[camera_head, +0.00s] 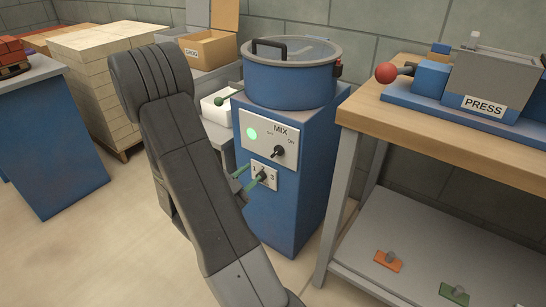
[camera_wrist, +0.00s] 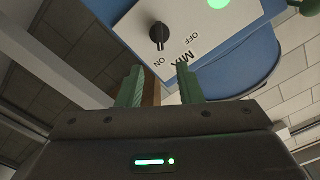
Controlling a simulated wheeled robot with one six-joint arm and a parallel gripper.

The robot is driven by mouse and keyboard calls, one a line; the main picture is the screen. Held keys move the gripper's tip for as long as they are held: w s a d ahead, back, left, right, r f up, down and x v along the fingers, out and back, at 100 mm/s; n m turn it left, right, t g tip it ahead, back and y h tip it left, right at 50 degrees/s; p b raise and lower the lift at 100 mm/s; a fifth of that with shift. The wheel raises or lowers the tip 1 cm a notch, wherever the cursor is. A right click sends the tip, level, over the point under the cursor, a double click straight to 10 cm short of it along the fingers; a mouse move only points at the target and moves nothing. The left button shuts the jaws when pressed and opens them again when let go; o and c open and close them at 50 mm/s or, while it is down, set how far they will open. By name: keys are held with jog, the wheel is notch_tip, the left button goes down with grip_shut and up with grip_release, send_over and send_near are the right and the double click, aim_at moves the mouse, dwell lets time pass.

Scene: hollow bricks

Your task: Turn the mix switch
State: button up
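The mix switch (camera_head: 278,152) is a black knob on a white panel marked MIX, on the front of the blue mixer stand. It also shows in the wrist view (camera_wrist: 158,35), where its pointer end appears turned toward the ON mark. A green lamp (camera_head: 252,133) glows beside it and also shows in the wrist view (camera_wrist: 218,3). My gripper (camera_head: 255,173) is in front of the stand, below the switch, near the lower panel. In the wrist view its two green fingers (camera_wrist: 160,66) are spread with no object held. They appear apart from the switch.
A lower panel (camera_head: 264,177) with a dial numbered 1 to 3 is partly behind my fingers. A blue mixer pot (camera_head: 291,77) tops the stand. A wooden bench (camera_head: 395,115) with a press stands close on the right. A white bin (camera_head: 216,108) is behind my arm.

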aim_at(275, 154)
jog(key=b+x, duration=0.1)
jog(key=x, duration=1)
jog(key=shift+w+d+b, duration=0.2)
jog(key=shift+w+b, duration=0.05)
jog(key=shift+b, duration=0.15)
grip_shut()
